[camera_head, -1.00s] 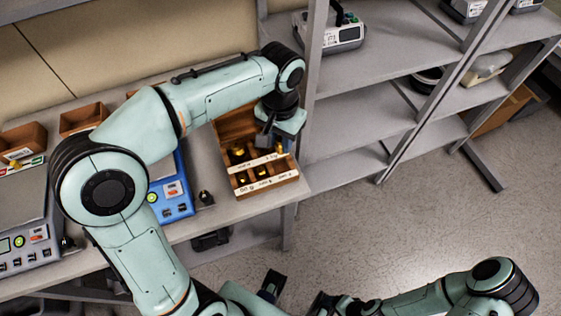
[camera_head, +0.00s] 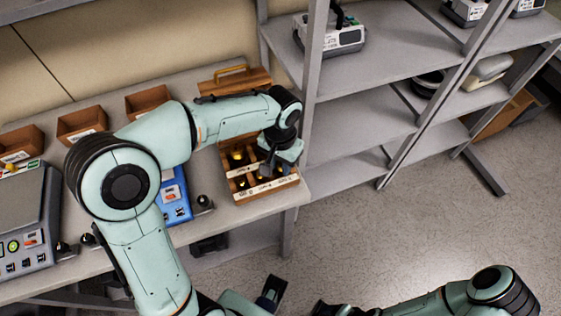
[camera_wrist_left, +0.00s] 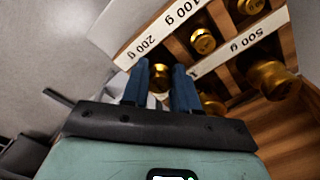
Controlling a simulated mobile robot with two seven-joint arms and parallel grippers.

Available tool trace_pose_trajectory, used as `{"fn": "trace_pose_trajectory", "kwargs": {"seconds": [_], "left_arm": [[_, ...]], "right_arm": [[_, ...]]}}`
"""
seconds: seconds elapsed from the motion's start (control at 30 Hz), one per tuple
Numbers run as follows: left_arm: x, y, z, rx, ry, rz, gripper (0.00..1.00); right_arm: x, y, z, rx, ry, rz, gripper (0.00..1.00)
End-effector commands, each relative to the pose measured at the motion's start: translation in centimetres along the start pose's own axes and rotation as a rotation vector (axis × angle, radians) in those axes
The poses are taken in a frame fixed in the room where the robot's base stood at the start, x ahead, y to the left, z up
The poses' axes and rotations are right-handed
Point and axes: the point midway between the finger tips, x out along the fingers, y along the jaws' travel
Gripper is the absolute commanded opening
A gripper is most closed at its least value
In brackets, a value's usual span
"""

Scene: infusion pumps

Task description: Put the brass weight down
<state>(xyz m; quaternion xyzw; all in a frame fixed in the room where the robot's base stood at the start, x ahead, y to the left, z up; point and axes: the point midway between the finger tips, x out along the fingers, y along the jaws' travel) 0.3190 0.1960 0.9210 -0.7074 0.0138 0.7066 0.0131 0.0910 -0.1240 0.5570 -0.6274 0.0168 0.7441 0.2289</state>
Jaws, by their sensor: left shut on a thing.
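A wooden weight box (camera_head: 262,192) with labelled compartments stands at the right end of the bench. It also shows in the left wrist view (camera_wrist_left: 150,45), with strips reading 200 g, 100 g and 500 g. My left gripper (camera_head: 268,168) is over the front part of the box, pointing down. In the left wrist view its blue fingers (camera_wrist_left: 165,85) are shut on a brass weight (camera_wrist_left: 160,75), close to the 200 g strip. Whether that weight touches the box floor is hidden. Other brass weights (camera_wrist_left: 270,78) sit in nearby compartments.
The box's wooden lid with a brass handle (camera_head: 233,77) is behind it. A blue scale (camera_head: 175,195) stands to its left, with a small dark weight or knob (camera_head: 204,202) between. Wooden bins (camera_head: 82,125) line the back. A grey shelf rack (camera_head: 350,125) rises on the right.

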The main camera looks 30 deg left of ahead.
Motion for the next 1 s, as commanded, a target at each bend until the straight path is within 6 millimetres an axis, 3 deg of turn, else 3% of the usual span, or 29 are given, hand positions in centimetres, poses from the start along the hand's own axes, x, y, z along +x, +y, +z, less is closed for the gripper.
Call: {"fn": "trace_pose_trajectory", "kwargs": {"seconds": [0.43,0.47,0.5,0.77,1.0], "left_arm": [[1.6,0.0,0.1,-0.002,-0.009,0.001,0.00],[1.6,0.0,0.2,-0.002,-0.010,0.001,0.38],[1.6,0.0,0.2,-0.003,-0.010,0.001,0.52],[0.6,0.0,0.1,-0.006,-0.008,0.004,0.54],[-4.4,0.1,-0.1,-0.003,0.000,0.003,0.54]], "right_arm": [[0.8,0.3,0.1,0.001,-0.003,0.001,0.76],[0.8,0.3,0.1,0.001,-0.002,0.001,0.76],[0.8,0.3,0.1,0.001,-0.003,0.001,0.76],[0.1,0.0,0.0,0.000,0.000,0.000,0.76],[-0.8,-0.3,-0.1,-0.001,0.003,-0.001,0.76]]}}
